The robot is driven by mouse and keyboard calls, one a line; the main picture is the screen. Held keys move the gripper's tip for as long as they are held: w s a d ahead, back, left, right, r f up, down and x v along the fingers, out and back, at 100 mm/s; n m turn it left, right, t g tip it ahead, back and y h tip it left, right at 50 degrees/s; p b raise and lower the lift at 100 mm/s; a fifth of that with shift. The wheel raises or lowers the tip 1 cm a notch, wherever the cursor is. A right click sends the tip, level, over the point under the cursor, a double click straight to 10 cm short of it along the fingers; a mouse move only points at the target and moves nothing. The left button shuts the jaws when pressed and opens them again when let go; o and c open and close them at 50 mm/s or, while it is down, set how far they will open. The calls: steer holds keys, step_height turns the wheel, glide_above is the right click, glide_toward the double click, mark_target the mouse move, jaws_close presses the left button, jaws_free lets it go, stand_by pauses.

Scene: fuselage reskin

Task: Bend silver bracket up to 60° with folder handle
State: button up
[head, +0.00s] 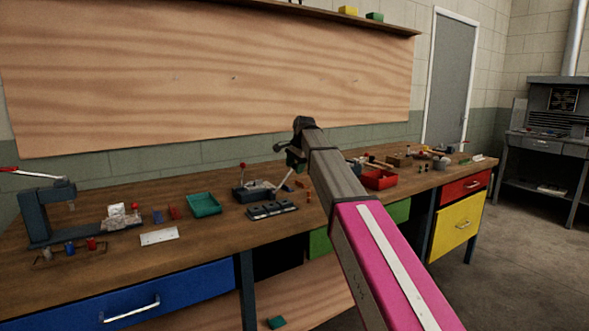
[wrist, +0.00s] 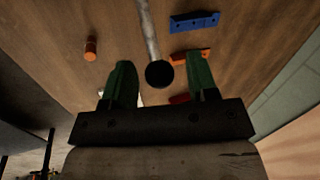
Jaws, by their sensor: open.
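The folder (head: 254,192) is a dark grey bench tool with a red knob, standing mid-bench in the head view. Its silver handle (head: 283,184) slants up to the right from it, towards my gripper (head: 294,163). In the wrist view the handle (wrist: 147,28) is a silver rod ending in a round black knob (wrist: 159,74). My gripper (wrist: 161,76) is open, its two green fingers on either side of the knob, with gaps visible on both sides. I cannot make out the silver bracket in either view.
A dark block with round pale tops (head: 272,210) lies in front of the folder, a teal tray (head: 204,204) to its left. A red bin (head: 379,179) stands to the right. In the wrist view lie an orange cylinder (wrist: 91,48), a blue block (wrist: 195,21) and an orange piece (wrist: 190,56).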

steer(key=shift+w+a+f, duration=0.1)
steer(key=shift+a+f, duration=0.05)
steer(key=shift+f, duration=0.35)
jaws_close()
